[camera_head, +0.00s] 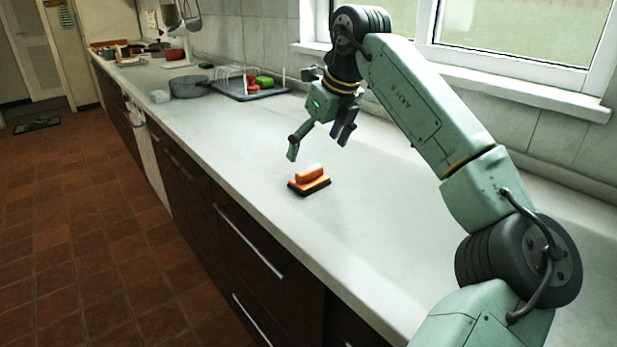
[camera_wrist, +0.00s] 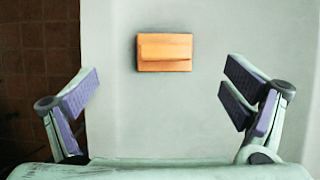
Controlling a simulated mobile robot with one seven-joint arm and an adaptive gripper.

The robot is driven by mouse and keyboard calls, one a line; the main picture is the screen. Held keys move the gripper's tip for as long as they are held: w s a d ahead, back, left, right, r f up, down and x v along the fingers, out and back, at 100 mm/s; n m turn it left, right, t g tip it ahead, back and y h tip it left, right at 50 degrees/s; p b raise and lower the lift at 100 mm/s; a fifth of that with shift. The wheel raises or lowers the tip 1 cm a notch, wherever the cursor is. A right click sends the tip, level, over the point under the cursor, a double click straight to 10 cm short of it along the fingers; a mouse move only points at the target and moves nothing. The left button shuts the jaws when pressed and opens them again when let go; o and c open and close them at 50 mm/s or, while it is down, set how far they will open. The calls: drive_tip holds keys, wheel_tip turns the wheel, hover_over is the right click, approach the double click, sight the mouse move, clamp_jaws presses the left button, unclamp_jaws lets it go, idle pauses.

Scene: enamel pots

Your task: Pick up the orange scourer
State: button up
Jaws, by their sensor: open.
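The orange scourer (camera_head: 309,180) lies on the pale countertop near its front edge. It has a raised orange grip on a flat base with a dark underside. In the wrist view the scourer (camera_wrist: 165,52) is at upper centre, beyond the fingertips and between their lines, a little left of the middle of the gap. My gripper (camera_head: 318,146) is above the countertop, just behind and above the scourer, apart from it. In the wrist view my gripper (camera_wrist: 160,88) has its two purple-padded fingers spread wide with nothing between them.
A dark drying rack (camera_head: 243,90) with red and green items stands farther along the counter, beside a grey pot (camera_head: 188,87). A window sill (camera_head: 500,85) runs along the right wall. The counter around the scourer is clear. Its front edge drops to a tiled floor (camera_head: 95,240).

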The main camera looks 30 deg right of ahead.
sight(311, 170)
drive_tip(key=x, duration=0.3)
drive_tip(key=shift+w+f, duration=0.15)
drive_tip(key=shift+f, duration=0.15)
drive_tip(key=x, duration=0.1)
drive_tip(key=p+x, duration=0.1)
drive_tip(key=x, duration=0.3)
drive_tip(key=shift+d+f, duration=0.1)
drive_tip(key=shift+d, duration=0.2)
drive_tip(key=c, duration=1.2)
